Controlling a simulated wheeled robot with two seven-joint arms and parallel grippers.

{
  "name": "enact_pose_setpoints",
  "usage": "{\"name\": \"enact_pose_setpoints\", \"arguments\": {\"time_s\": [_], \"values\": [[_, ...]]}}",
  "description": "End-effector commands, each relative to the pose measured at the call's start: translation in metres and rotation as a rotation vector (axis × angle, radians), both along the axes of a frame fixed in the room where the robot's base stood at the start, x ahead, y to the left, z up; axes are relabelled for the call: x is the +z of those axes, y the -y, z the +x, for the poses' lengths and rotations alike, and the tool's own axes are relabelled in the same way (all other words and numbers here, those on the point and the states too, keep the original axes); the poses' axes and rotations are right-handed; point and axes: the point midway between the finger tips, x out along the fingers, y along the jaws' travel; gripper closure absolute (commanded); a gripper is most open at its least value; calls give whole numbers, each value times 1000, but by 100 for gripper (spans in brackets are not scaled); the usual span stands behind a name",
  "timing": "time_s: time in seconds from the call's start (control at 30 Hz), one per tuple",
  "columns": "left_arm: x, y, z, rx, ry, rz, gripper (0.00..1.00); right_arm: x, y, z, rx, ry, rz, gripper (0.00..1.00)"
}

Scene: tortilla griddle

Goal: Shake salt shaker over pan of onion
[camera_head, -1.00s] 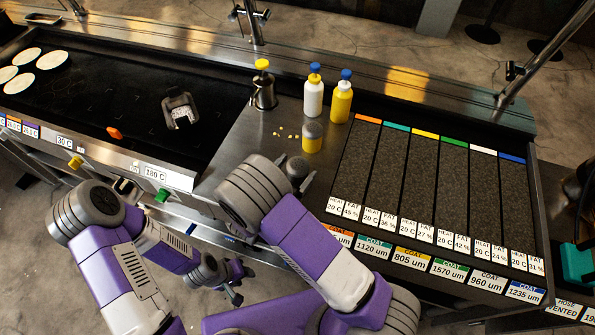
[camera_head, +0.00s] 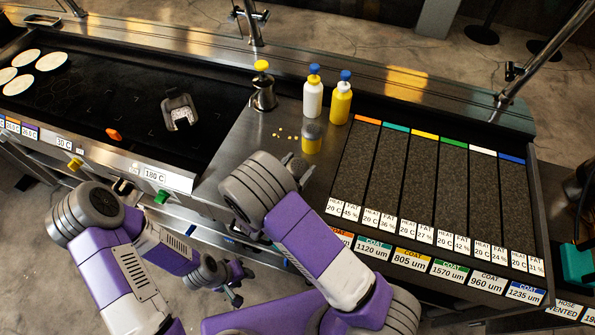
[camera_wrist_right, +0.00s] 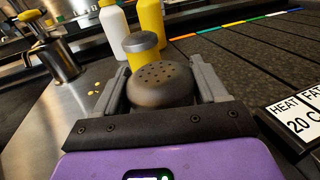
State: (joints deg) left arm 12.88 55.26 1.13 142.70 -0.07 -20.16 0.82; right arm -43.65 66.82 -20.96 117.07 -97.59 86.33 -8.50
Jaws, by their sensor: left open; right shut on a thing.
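A small dark pan (camera_head: 178,101) with white bits like diced onion sits on the black griddle, left of centre in the head view. My right gripper (camera_wrist_right: 163,88) is shut on a round, dark shaker top with many holes (camera_wrist_right: 160,76), seen between its fingers in the right wrist view. The shaker's body is hidden. In the head view the right gripper (camera_head: 298,167) is just in front of a yellow jar with a grey lid (camera_head: 312,143), right of the pan, and my wrist hides the held shaker. My left gripper (camera_head: 234,296) is open and empty, low in front of the counter.
White and yellow bottles with blue caps (camera_head: 313,98) stand behind the jar. A metal pot with a yellow knob (camera_head: 263,94) and small yellow crumbs are near it. Grey strips (camera_head: 402,170) fill the right side. Pale tortillas (camera_head: 52,61) lie at the griddle's far left.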

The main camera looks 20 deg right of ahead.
Motion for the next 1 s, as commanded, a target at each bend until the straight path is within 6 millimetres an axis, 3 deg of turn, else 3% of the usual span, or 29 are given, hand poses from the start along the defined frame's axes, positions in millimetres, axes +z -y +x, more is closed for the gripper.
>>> {"name": "enact_pose_setpoints", "arguments": {"time_s": [0.17, 0.6, 1.0], "values": [[3, 0, 0, 0, 0, 0, 57, 11, 0, 0, 0, 3, 1, 69], [20, 0, 0, 0, 0, 0, 57, 91, 0, 0, 0, 3, 1, 69], [21, 0, 0, 0, 0, 0, 57, 100, 0, 0, 0, 1, -1, 69]]}}
